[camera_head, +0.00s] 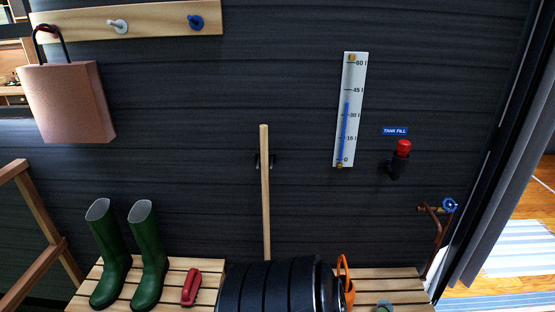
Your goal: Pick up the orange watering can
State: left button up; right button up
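The orange watering can (348,287) is on the slatted wooden bench at the bottom, right of centre. Only its upright loop handle and part of its orange body show. A black ribbed shape in front of it on the left hides the rest. Neither of my grippers is in view.
The slatted bench (395,280) also holds green boots (148,255) and a red object (191,287). A wooden pole (265,190) stands against the dark wall. A copper pipe with a blue tap (449,205) is at right, beside a doorway. A wooden frame (40,230) stands left.

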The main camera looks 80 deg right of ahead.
aim_at(345, 294)
jog(key=z, duration=3.3)
